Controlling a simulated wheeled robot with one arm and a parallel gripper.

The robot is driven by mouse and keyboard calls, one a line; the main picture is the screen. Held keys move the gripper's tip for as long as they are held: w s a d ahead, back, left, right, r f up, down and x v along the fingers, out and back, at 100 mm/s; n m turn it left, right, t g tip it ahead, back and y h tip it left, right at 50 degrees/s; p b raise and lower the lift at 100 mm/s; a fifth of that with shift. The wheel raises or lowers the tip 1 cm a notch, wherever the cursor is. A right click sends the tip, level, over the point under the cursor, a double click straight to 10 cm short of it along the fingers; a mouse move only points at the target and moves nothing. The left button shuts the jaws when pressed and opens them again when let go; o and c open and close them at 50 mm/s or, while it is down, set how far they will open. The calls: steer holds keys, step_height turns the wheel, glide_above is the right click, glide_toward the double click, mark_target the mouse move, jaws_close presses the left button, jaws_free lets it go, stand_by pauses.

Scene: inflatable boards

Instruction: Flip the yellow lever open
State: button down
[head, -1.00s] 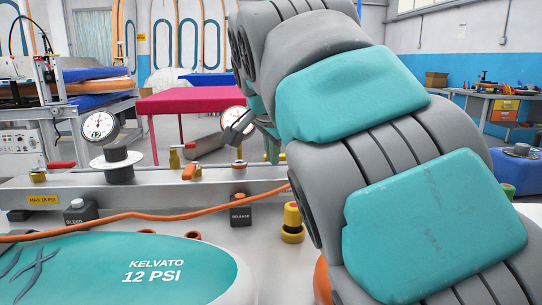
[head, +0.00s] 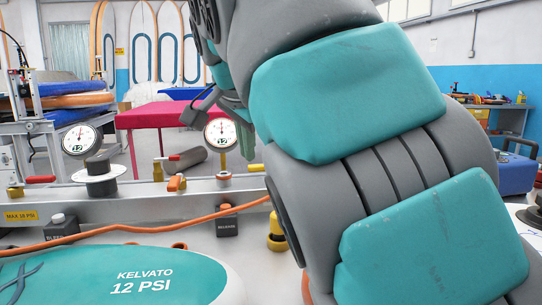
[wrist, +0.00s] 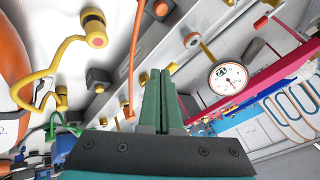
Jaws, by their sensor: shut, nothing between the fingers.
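My gripper (wrist: 160,80) has green fingers, pressed together with nothing between them. In the head view its fingers (head: 245,140) show only partly beside my arm, just right of a round dial gauge (head: 221,133). A small yellow handle (head: 256,168), which may be the yellow lever, shows above the metal rail, partly hidden by my arm. In the wrist view small yellow bits (wrist: 171,68) show right beside the fingertips, mostly covered by them. I cannot tell whether the fingers touch the lever or how it is turned.
The metal rail (head: 130,197) carries an orange lever (head: 176,184), a red-handled valve (head: 172,158) and a black spool (head: 100,180). A second gauge (head: 80,140) stands left. An orange hose (head: 140,229) runs in front, above the teal board (head: 120,275). A yellow-and-black knob (head: 276,232) stands near my arm.

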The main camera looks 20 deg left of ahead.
steer(key=shift+s+a+r+p, duration=0.1)
steer(key=shift+s+r+p, duration=0.2)
steer(key=shift+s+r, duration=0.25)
steer(key=shift+s+a+r+p, duration=0.1)
steer(key=shift+s+r+p, duration=0.2)
steer(key=shift+r, duration=0.4)
steer(key=shift+s, duration=0.1)
